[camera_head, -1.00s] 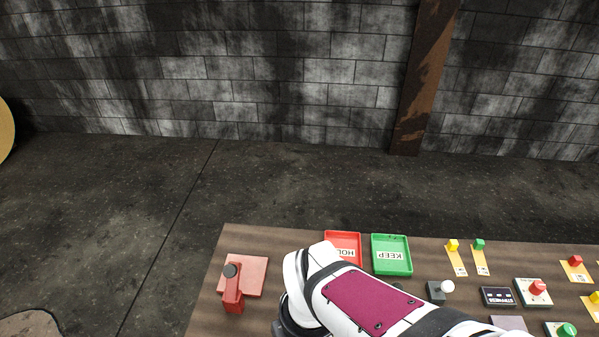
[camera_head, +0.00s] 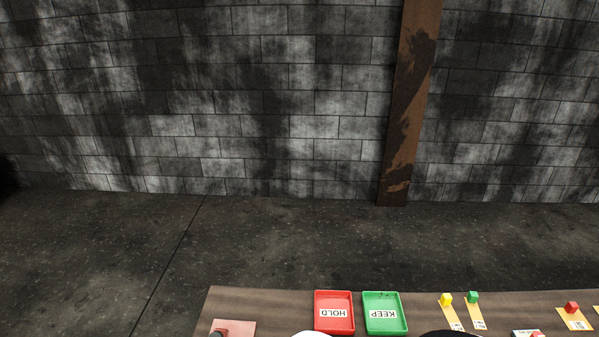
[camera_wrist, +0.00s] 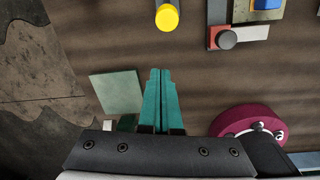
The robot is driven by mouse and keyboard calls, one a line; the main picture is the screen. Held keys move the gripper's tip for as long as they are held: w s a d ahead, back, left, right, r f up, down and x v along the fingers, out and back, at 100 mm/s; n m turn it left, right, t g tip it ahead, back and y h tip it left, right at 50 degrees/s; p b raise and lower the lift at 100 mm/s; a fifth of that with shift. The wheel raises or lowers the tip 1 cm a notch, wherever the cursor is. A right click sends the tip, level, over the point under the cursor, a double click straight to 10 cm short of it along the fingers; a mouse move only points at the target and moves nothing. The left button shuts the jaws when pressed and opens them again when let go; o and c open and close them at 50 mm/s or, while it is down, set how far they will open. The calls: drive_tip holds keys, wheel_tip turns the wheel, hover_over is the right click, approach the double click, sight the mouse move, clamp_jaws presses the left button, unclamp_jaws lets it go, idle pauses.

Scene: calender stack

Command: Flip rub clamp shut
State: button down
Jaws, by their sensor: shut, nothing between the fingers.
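In the head view a clamp's pinkish-red base plate (camera_head: 240,327) shows at the bottom left of the table. Only the dark top of the clamp (camera_head: 217,334) shows beside it; its lever is cut off by the frame. In the wrist view my gripper (camera_wrist: 160,72) has its two teal fingers together, with nothing held. A red lever with a dark grey round knob (camera_wrist: 226,40) is at the upper right, apart from the fingertips. I cannot tell whether it is the same clamp. A pale green square plate (camera_wrist: 117,92) lies left of the fingers.
A red HOLD tray (camera_head: 333,298) and a green KEEP tray (camera_head: 384,298) stand side by side. A yellow round knob (camera_wrist: 166,18) is ahead of the fingers in the wrist view.

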wheel_tip(320, 180, down, 4)
drive_tip(key=shift+a+r, duration=0.1)
drive_tip(key=w, duration=0.2)
drive_tip(key=r, duration=0.1)
drive_tip(key=shift+w+d+r, duration=0.1)
drive_tip(key=shift+w+d, duration=0.2)
drive_tip(key=shift+w, duration=0.1)
drive_tip(key=shift+w+d+r, duration=0.2)
drive_tip(key=shift+w+r, duration=0.05)
drive_tip(key=shift+w, duration=0.3)
